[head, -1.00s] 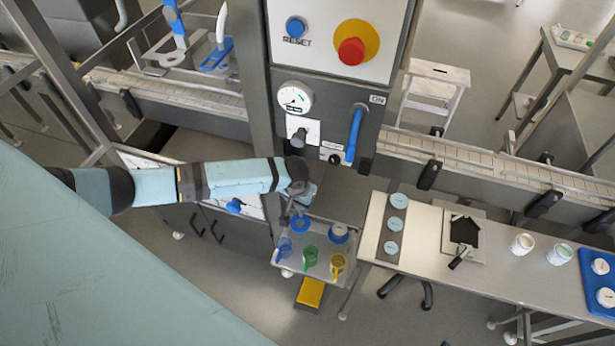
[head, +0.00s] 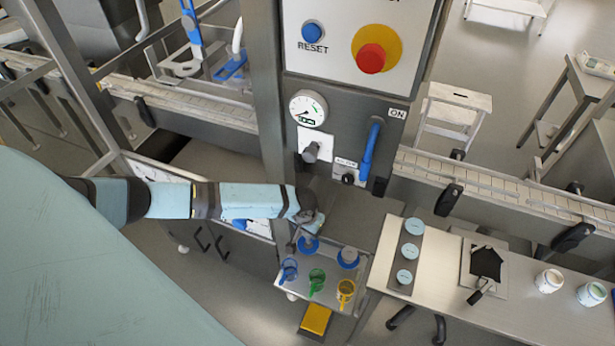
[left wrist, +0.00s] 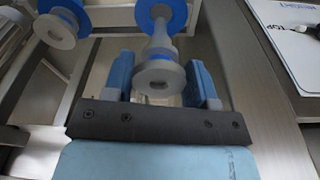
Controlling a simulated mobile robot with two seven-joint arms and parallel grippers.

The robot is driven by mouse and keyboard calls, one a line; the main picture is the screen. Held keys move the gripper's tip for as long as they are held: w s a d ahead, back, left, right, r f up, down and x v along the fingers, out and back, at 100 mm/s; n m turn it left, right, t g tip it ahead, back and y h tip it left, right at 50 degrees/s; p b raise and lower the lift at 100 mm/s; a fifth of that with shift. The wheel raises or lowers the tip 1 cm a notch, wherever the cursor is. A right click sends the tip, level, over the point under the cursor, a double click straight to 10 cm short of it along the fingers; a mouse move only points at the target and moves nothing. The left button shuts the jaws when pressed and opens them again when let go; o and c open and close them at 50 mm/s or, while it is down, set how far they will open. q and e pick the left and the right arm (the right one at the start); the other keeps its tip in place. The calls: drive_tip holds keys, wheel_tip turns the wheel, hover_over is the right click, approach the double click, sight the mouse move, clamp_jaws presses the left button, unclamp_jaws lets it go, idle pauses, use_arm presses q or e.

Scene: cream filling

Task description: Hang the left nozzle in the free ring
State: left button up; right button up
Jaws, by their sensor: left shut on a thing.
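My left gripper (left wrist: 160,84) has its two blue fingers on either side of a grey nozzle (left wrist: 159,50) with a blue band. A blue disc (left wrist: 177,12) shows beyond the nozzle's far end; I cannot tell whether it is a ring or part of the nozzle. A similar grey piece (left wrist: 57,31) with a blue disc stands apart to the left. In the head view my left gripper (head: 305,229) is just above the left blue disc (head: 309,246) at the back of a small tray. The right blue disc (head: 348,258) has a grey-white piece in it. My right gripper is not in view.
Blue (head: 289,269), green (head: 316,282) and yellow (head: 345,291) jugs stand along the front of the small tray. A steel table (head: 440,262) stands to the right. The machine panel (head: 335,110) rises behind. A yellow pedal (head: 316,320) is on the floor.

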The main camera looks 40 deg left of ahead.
sight(307, 239)
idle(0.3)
use_arm(q)
drive_tip(key=shift+f+p, duration=0.2)
drive_tip(key=shift+p, duration=0.45)
idle(0.7)
drive_tip(key=shift+f+b, duration=1.65)
drive_tip(key=shift+f, duration=1.6)
idle(0.8)
drive_tip(key=o, duration=1.4)
drive_tip(key=shift+o, duration=0.2)
